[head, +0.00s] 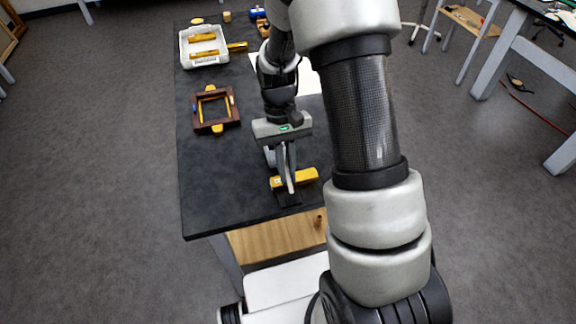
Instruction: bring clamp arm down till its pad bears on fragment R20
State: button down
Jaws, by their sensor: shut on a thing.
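My gripper (285,180) is over the near end of the dark bench, pointing down. It is shut on what appears to be the clamp arm, which is mostly hidden by the fingers. A gilt, yellow bar-like piece (308,175), probably fragment R20, lies crosswise right at the fingertips and shows on both sides of them. A small dark block (289,200) shows just below and in front of it. The clamp's pad cannot be made out, and I cannot tell whether it touches the fragment.
A brown wooden frame (232,119) with gilt pieces lies left of my gripper. A white tray (184,50) with gilt bars stands at the back left. Small items, one blue (256,14), lie at the back. The bench's left front (215,190) is clear.

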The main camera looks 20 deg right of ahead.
jog(key=shift+w+f+g+p, duration=0.2)
jog(key=shift+w+g+p, duration=0.2)
jog(key=shift+g, duration=0.6)
jog(key=c, duration=1.8)
grip_release()
jog(key=shift+s, duration=0.1)
jog(key=shift+c, duration=0.2)
jog(key=v, duration=1.7)
